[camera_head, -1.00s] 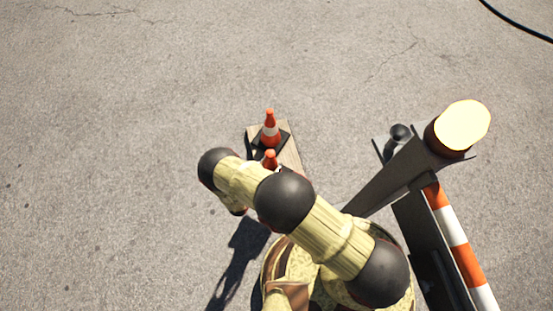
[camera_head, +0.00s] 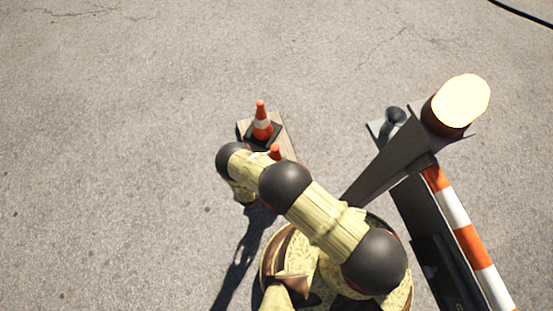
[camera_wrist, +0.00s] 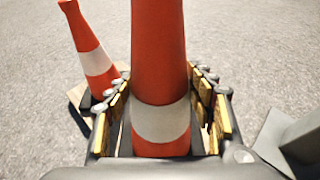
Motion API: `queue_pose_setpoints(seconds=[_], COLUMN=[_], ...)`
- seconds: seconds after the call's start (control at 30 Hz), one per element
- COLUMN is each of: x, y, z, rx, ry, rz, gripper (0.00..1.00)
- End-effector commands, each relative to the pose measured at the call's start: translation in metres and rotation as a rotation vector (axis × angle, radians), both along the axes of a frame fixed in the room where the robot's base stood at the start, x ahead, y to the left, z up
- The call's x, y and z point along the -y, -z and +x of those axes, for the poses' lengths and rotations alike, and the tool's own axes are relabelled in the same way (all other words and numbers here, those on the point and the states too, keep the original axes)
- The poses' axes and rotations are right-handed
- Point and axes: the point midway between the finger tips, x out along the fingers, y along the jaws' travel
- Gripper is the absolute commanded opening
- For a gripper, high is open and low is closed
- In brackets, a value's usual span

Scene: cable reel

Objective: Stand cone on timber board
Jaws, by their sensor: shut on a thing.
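My gripper (camera_wrist: 163,85) is shut on an orange cone with a white band (camera_wrist: 160,122) in the wrist view. The cone stands roughly upright between the padded fingers; its base is hidden. Its orange top (camera_head: 275,151) shows just past my arm in the head view, where the gripper itself is hidden. The timber board (camera_head: 288,143) lies on the ground, partly covered by my arm. A second orange and white cone (camera_head: 262,122) stands on its far end on a dark square base. That cone also shows left of the held one in the wrist view (camera_wrist: 97,62).
An orange and white striped bar (camera_head: 455,215) and dark metal framework stand close at the right. A small dark rounded object (camera_head: 395,115) is beside them. A black cable (camera_head: 525,15) lies at the top right. The pavement at left and beyond is clear.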

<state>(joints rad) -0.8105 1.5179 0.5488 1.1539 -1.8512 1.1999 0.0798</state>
Motion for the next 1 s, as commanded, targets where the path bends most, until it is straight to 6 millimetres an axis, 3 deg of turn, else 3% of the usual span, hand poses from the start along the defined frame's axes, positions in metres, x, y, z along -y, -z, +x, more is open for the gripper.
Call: queue_pose_setpoints(seconds=[0.1,0.3,0.57,0.8,1.0], x=[0.005,0.009,0.011,0.011,0.011], y=[0.025,0.043,0.055,0.087,0.089], z=[0.015,0.032,0.042,0.042,0.041], rx=[0.001,0.001,0.001,-0.001,-0.007], ry=[0.003,0.001,-0.001,-0.002,-0.005], rz=[0.001,0.002,0.001,0.002,0.002], gripper=[0.00,0.00,0.00,0.00,0.00])
